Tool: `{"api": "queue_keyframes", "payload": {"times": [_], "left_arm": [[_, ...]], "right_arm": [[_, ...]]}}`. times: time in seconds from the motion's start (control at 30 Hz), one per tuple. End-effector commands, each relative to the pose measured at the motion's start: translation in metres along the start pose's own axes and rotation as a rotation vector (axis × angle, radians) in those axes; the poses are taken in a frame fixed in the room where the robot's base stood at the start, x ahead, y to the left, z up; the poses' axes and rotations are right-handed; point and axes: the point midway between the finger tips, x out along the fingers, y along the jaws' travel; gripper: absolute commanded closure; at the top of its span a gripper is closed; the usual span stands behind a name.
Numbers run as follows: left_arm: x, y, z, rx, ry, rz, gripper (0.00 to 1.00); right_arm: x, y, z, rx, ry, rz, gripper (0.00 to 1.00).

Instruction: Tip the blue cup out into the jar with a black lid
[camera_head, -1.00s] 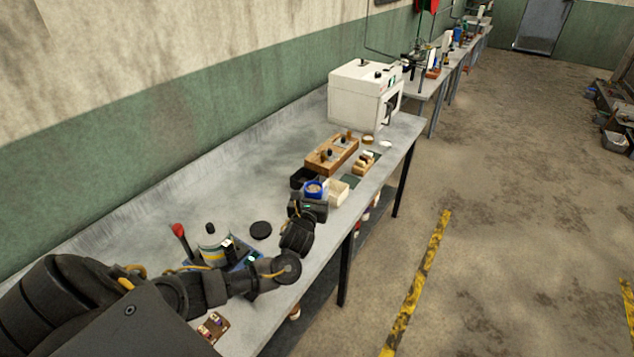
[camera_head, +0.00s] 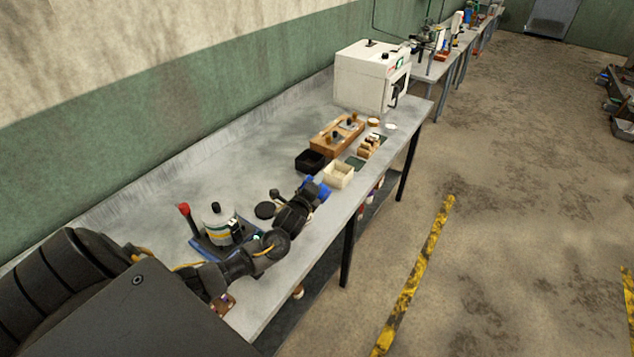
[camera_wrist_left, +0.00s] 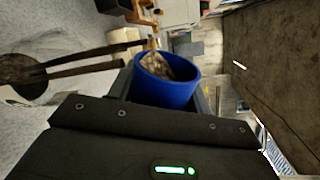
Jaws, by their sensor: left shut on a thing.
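The blue cup (camera_head: 317,187) is held by my left gripper (camera_head: 308,195) over the front part of the bench. In the left wrist view the cup (camera_wrist_left: 166,86) sits between the fingers, with a brownish-grey lump of contents inside. Its mouth is hidden in the head view, where it looks tilted. My right gripper is not in view.
A cream box (camera_head: 338,176) and a black box (camera_head: 310,160) stand just beyond the cup. A wooden rack (camera_head: 337,138) and a white machine (camera_head: 366,76) are farther along. A red-knobbed lever (camera_head: 186,214) rises beside the jar. The bench along the wall is clear.

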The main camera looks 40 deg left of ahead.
Motion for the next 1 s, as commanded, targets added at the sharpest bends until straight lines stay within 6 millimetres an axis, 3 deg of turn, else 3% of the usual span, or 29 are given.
{"api": "queue_keyframes", "payload": {"times": [0.3, 0.53, 1.0], "left_arm": [[-0.002, -0.007, 0.017, -0.572, 0.101, -0.002, 1.0], [-0.003, -0.017, 0.034, -0.912, 0.162, -0.002, 1.0], [-0.003, -0.016, 0.032, -0.896, 0.159, -0.002, 1.0]], "right_arm": [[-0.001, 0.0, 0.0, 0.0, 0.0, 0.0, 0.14], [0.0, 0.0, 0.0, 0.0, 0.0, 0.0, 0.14], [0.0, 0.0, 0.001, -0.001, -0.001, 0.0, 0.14]]}}
